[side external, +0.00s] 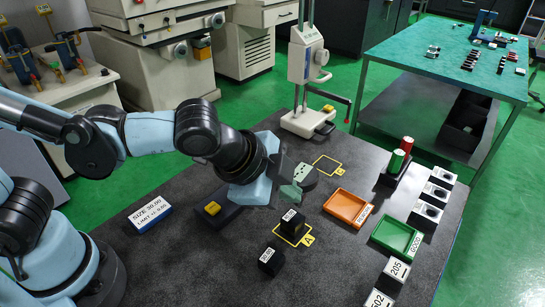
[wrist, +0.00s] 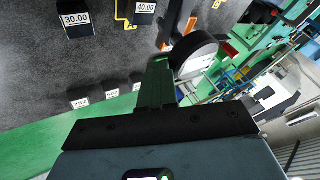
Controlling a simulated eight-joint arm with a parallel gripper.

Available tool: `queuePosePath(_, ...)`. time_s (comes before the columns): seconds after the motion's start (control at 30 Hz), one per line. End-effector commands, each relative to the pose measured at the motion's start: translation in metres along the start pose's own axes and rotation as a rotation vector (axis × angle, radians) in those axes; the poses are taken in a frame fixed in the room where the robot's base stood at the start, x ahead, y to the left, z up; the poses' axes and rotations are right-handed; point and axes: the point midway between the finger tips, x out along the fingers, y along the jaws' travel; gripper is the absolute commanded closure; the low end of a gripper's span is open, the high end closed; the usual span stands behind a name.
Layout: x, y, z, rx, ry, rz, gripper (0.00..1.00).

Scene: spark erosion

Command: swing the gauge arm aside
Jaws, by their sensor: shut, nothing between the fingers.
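My gripper (side external: 291,193) is low over the dark bench, its pale green fingers beside a dark round gauge head (side external: 308,178). In the wrist view the fingers (wrist: 157,80) are shut and empty, and the gauge head (wrist: 195,55) shows just to their right with a dark rim and pale face. I cannot tell whether they touch. The gauge's mounting is largely hidden behind my wrist. A dark base with a yellow block (side external: 212,208) stands left of my gripper. At the back of the bench, a white height gauge (side external: 306,60) holds out a thin arm with a red part (side external: 340,100).
Black blocks (side external: 291,220) marked with sizes stand near the yellow square A, in front of my gripper. An orange tray (side external: 346,224), a green tray (side external: 380,244) and red and green cylinders (side external: 400,155) lie to the right. The left front of the bench is mostly clear.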

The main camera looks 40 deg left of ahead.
Motion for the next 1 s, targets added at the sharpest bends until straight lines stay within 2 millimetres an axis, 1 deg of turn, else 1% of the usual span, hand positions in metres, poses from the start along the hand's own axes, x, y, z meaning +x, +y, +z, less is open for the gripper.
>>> queuePosePath(0.2, 0.018, -0.021, -0.012, -0.143, -0.077, -0.079, 1.00)
queuePosePath(0.47, 0.038, -0.052, -0.019, -0.342, -0.184, -0.186, 1.00)
queuePosePath(0.7, 0.054, -0.084, -0.018, -0.524, -0.280, -0.282, 1.00)
queuePosePath(1.0, 0.067, -0.116, -0.010, -0.711, -0.380, -0.381, 1.00)
